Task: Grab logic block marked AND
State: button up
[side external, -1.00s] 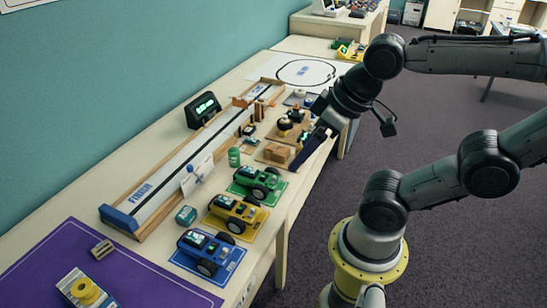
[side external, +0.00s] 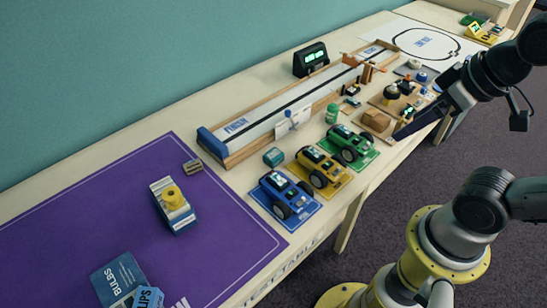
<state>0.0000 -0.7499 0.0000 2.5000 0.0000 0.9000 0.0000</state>
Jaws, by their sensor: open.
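No block with a readable AND mark shows; the lettering on the small parts is too small to read. Small electronic parts (side external: 393,91) stand on a brown board at the right end of the table, and I cannot tell whether one is the AND block. My gripper (side external: 400,134) is at the table's front edge, just right of a small brown block (side external: 376,121). It is open, pointing down and left, with nothing seen between its fingers. The arm hides part of the area behind it.
Green (side external: 349,144), yellow (side external: 320,170) and blue (side external: 285,193) toy cars stand along the front edge. Behind them runs a long wooden track (side external: 236,150) with a display (side external: 311,60). A purple mat (side external: 100,210) covers the left end.

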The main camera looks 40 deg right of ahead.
dwell(0.5)
jog(key=shift+o, duration=0.6)
